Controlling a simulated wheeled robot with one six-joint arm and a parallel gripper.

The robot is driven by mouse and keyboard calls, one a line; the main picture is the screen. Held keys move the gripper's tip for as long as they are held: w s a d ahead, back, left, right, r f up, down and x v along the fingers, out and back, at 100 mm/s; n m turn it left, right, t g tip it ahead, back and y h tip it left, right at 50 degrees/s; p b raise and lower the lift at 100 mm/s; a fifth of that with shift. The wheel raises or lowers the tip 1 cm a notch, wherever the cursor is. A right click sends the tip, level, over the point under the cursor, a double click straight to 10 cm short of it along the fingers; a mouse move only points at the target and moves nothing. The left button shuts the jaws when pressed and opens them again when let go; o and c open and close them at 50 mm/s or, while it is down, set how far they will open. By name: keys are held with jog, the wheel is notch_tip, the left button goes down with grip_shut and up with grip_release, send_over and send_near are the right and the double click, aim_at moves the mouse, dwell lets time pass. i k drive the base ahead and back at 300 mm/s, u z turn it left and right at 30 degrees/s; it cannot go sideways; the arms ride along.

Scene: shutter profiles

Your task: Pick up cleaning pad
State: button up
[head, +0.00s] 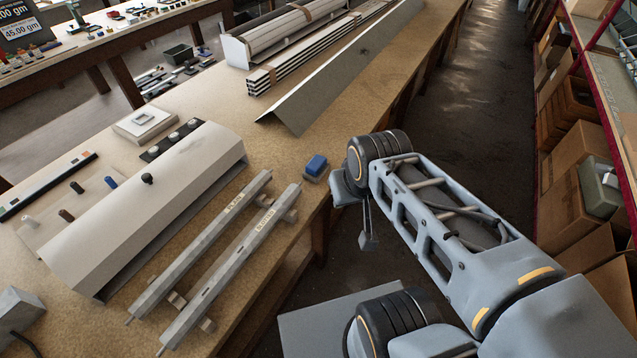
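A small blue block with a grey base, which looks like the cleaning pad (316,166), lies on the workbench (276,152) near its right edge. My gripper (368,241) points down beyond the bench edge, below and to the right of the pad. It is apart from the pad. My wrist hides most of the gripper, and only a thin finger with a block-like tip shows. Whether it is open or shut cannot be seen.
Two metal rails (232,262) on small supports and a long cream shutter box (150,205) lie left of the pad. A bent metal profile (340,75) lies behind it. Shelves with cardboard boxes (568,215) stand at the right. The aisle floor between is clear.

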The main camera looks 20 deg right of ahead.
aim_at(317, 166)
jog(key=z, duration=1)
jog(key=i, duration=0.5)
jog(key=u, duration=1.65)
